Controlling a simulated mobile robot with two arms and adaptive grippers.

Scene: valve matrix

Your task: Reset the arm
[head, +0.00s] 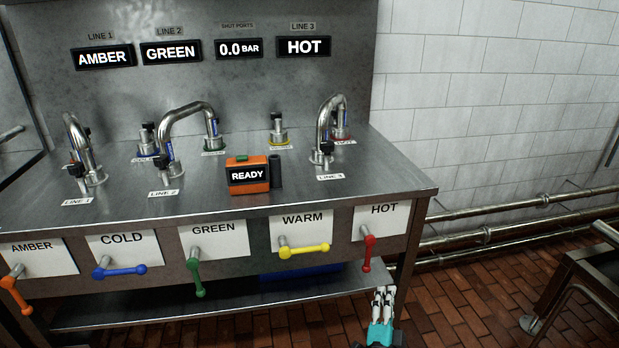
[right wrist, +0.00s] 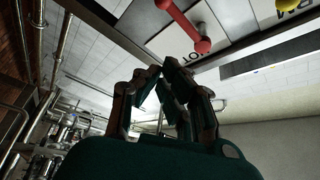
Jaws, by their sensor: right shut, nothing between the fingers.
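My right gripper (head: 384,294) is low at the right front of the steel bench, below and a little right of the red HOT valve handle (head: 368,253). It touches nothing that I can see. In the right wrist view its fingers (right wrist: 163,72) are shut and empty, and the red handle (right wrist: 188,28) shows above them, apart from the fingertips. The red and green handle (head: 196,278) hang down. The yellow handle (head: 305,250) and blue handle (head: 119,271) lie across. The orange handle (head: 15,294) slants at the far left. My left gripper is not in view.
The bench top (head: 270,200) carries curved pipes and an orange READY box (head: 248,174). A lower shelf (head: 190,309) runs under the valves. Wall pipes (head: 490,233) and a dark wheeled cart (head: 580,285) stand right. Open brick floor (head: 470,310) lies between bench and cart.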

